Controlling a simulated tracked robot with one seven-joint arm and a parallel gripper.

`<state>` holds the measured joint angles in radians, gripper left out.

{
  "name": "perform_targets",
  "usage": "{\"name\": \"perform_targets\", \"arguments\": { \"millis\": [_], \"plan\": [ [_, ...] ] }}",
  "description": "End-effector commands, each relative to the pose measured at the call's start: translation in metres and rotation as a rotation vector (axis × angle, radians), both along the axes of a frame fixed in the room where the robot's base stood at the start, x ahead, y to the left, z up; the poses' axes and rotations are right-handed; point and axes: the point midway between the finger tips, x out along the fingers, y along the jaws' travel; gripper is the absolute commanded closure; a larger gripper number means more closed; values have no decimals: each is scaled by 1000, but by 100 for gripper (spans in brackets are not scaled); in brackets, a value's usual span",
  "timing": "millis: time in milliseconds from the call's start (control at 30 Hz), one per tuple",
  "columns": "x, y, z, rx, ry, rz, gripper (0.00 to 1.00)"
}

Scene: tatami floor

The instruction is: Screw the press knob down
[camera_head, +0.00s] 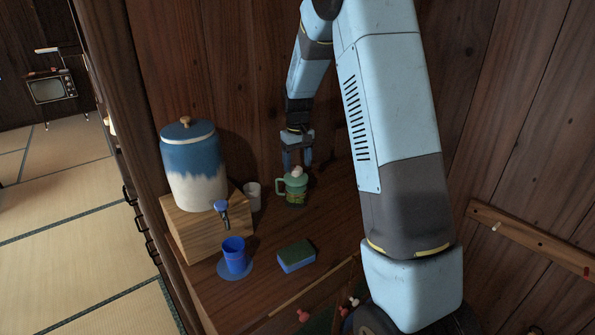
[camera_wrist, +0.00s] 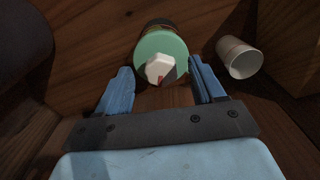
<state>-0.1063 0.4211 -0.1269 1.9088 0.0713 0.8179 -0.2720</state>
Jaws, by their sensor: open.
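The press (camera_head: 296,188) is a green pot with a handle on its left side, standing on the wooden counter. Its pale press knob (camera_head: 298,171) sits on top. My gripper (camera_head: 297,163) points down just over the press. In the wrist view its two blue fingers are spread, one on each side of the knob, with gaps between. I cannot tell how far the fingertips reach down beside it.
A white cup (camera_head: 253,197) stands left of the press; it also shows in the wrist view (camera_wrist: 240,58). A blue and white dispenser (camera_head: 194,170) stands on a wooden box. A blue cup (camera_head: 235,255) and a sponge (camera_head: 296,257) are in front. Wooden walls enclose the counter.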

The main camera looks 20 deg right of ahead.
Motion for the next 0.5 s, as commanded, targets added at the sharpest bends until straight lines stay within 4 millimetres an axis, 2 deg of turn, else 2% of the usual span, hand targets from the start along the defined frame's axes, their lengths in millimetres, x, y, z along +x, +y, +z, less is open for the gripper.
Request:
{"name": "perform_targets", "arguments": {
  "millis": [500],
  "plan": [
    [1,-1,39,-1,-1,0,32]
  ]
}}
